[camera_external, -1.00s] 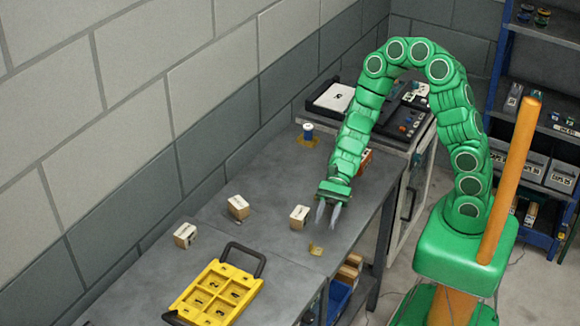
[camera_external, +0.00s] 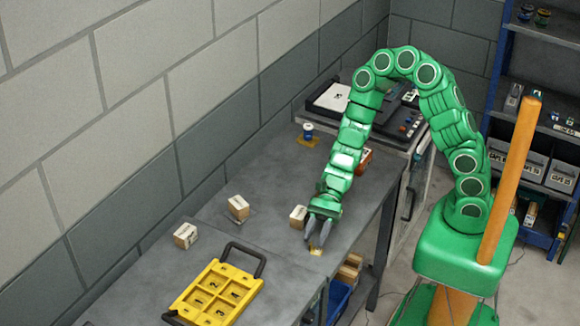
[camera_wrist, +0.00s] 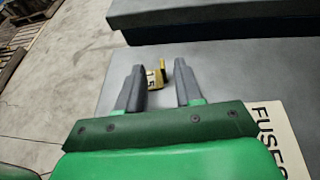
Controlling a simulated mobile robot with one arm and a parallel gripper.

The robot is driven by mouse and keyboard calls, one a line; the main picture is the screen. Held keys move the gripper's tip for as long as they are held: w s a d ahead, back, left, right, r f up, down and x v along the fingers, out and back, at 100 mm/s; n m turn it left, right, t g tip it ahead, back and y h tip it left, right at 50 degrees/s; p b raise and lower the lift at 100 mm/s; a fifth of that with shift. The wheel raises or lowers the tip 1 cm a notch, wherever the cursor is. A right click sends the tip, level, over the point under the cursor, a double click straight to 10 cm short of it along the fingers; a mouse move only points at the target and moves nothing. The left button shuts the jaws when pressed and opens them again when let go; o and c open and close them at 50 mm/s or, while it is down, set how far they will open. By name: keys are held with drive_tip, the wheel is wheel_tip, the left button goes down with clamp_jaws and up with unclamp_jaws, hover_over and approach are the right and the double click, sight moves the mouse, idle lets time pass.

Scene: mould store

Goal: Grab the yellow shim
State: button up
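The yellow shim (camera_external: 316,252) is a small piece lying on the grey bench near its right edge. In the wrist view, the yellow shim (camera_wrist: 155,79) shows beyond and between my fingers, with a pale face carrying dark marks. My gripper (camera_external: 316,243) points down just over the shim, its two grey fingers apart. In the wrist view my gripper (camera_wrist: 159,68) is open with nothing held. I cannot tell whether a finger touches the shim.
A small box (camera_external: 298,213) stands close beside my gripper; a box marked FUSES (camera_wrist: 272,125) shows in the wrist view. Two more boxes (camera_external: 238,207) (camera_external: 186,235) and a yellow tray (camera_external: 213,316) with a black handle lie left. The bench's right edge is near.

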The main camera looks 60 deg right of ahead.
drive_tip(key=shift+x, duration=1.95)
drive_tip(key=shift+w+a, duration=0.1)
drive_tip(key=shift+w, duration=0.05)
clamp_jaws()
